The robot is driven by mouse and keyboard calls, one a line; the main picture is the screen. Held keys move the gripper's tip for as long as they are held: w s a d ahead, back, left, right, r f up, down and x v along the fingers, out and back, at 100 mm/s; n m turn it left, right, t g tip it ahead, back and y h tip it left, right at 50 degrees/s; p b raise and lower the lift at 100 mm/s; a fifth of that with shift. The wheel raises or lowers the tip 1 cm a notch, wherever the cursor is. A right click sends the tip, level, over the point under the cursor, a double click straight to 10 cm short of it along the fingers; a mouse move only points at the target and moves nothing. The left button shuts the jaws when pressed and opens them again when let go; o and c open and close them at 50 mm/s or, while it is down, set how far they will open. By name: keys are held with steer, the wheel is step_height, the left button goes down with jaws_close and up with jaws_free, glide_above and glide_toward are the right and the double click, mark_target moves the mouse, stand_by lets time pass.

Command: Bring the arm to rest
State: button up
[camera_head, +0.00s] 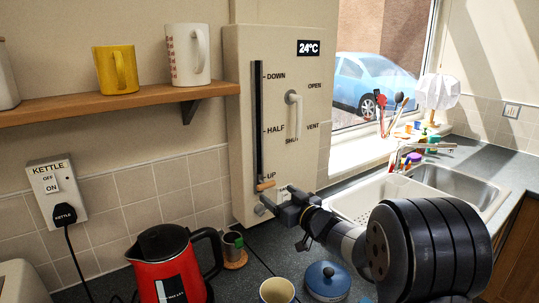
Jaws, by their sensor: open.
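My arm comes in from the lower right, its thick black ribbed section closest to the camera. My gripper (272,201) points left, in front of the lower edge of the cream wall panel (290,90). Its jaws are open, and I see nothing held between them. A small wooden slider knob (265,185) sits at the bottom of the panel's black slot, by UP, just above the gripper. I cannot tell whether the gripper touches the knob or the panel.
A red kettle (170,270), a cream cup (277,291), a blue lidded pot (327,281) and a small jar (233,245) stand on the counter below. A sink (456,187) lies right. A shelf (120,103) with mugs is upper left.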

mark_target(268, 185)
steer(key=p+x, duration=0.1)
steer(key=x, duration=0.6)
steer(key=shift+w+a+r+p, duration=0.1)
steer(key=shift+w+r+p, duration=0.05)
steer(key=shift+r+p, duration=0.2)
steer(key=shift+r, duration=0.25)
